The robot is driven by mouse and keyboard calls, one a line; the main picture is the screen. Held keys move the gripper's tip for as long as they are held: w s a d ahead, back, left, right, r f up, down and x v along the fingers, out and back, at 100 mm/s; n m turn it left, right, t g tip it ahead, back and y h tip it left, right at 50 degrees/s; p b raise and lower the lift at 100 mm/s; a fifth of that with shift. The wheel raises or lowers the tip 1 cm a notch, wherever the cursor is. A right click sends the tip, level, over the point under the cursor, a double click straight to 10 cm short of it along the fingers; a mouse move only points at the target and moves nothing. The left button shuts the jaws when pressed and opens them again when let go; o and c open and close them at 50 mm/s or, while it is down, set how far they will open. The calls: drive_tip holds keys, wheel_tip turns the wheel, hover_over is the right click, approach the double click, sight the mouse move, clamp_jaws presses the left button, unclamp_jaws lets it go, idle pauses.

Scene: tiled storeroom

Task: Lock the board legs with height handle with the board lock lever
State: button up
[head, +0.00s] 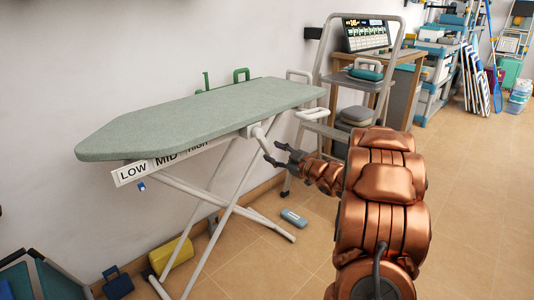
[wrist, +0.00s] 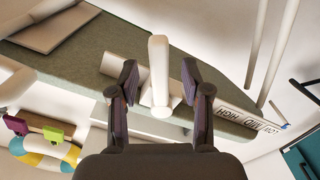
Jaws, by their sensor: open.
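The ironing board (head: 200,120) has a grey-green top and stands on crossed white legs (head: 235,185). A label strip (head: 160,164) reading LOW, MID, HIGH runs under its near edge; it shows upside down in the wrist view (wrist: 248,118). A white lever (head: 262,138) hangs below the board at the HIGH end. In the wrist view the lever (wrist: 158,65) stands between the fingers of my open gripper (wrist: 158,80), with gaps visible on both sides. In the head view my gripper (head: 276,155) is at the lever's lower end. A white loop handle (head: 312,114) sticks out at the board's right end.
A grey cart (head: 345,120) and a wooden desk (head: 400,90) stand right of the board. A yellow case (head: 170,257) lies by the wall.

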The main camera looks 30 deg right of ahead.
sight(269, 150)
drive_tip(key=shift+b+x, duration=0.5)
drive_tip(key=shift+x, duration=1.45)
clamp_jaws()
